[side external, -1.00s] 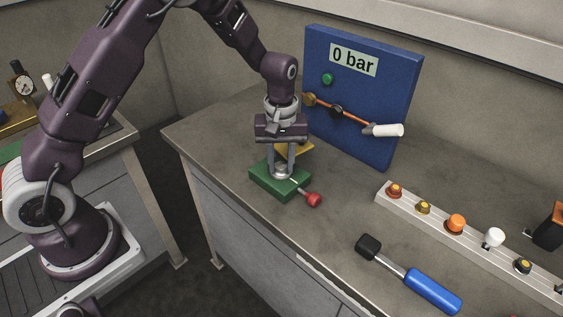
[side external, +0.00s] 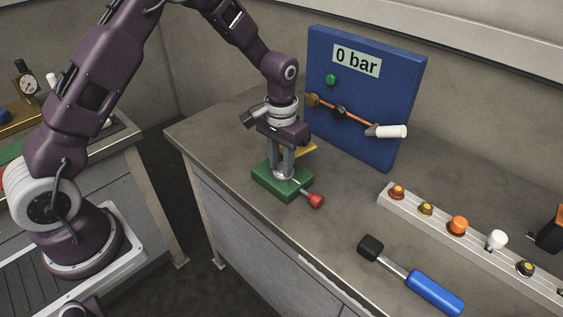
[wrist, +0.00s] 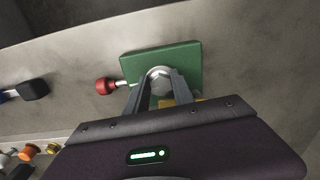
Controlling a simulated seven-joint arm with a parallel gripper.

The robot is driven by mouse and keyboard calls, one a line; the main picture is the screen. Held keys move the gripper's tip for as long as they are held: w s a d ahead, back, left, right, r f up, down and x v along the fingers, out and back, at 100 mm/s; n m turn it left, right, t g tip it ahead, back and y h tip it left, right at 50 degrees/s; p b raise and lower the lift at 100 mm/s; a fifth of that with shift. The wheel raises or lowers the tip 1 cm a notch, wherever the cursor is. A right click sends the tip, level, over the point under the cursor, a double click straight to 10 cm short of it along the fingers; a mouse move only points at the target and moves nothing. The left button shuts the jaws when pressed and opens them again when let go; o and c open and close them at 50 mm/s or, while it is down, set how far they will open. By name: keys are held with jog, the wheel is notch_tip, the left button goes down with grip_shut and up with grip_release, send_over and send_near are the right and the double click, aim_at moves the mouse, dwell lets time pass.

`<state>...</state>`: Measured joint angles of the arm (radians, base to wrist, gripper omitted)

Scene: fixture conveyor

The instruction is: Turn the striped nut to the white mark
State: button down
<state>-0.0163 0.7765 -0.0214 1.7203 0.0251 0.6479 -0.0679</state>
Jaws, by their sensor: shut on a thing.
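The nut (wrist: 160,74) is a silvery round piece on top of a green block (side external: 266,181); its stripe and the white mark cannot be clearly made out. My gripper (side external: 283,173) points down over the block and is shut on the nut, with one finger on each side. In the wrist view my gripper (wrist: 162,84) reaches to the nut from below, and the green block (wrist: 187,54) lies flat beneath it. A rod with a red knob (side external: 316,200) sticks out from the block; the red knob also shows in the wrist view (wrist: 102,86).
A blue panel (side external: 385,95) reading "0 bar" stands behind, with a white-handled lever (side external: 391,131). A yellow piece (side external: 306,150) lies behind the block. A mallet with a blue handle (side external: 434,295) and a rail of several buttons (side external: 470,240) are at right.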

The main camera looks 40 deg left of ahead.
aim_at(281, 167)
jog(key=shift+w+a+r+m, duration=0.1)
jog(key=shift+w+a+m, duration=0.05)
jog(key=shift+w+m, duration=0.15)
dwell(0.4)
jog(key=c, duration=1.3)
grip_release()
jog(key=shift+o, duration=1.1)
jog(key=shift+s, duration=0.15)
notch_tip(281, 167, up, 7)
jog(key=shift+r, duration=0.1)
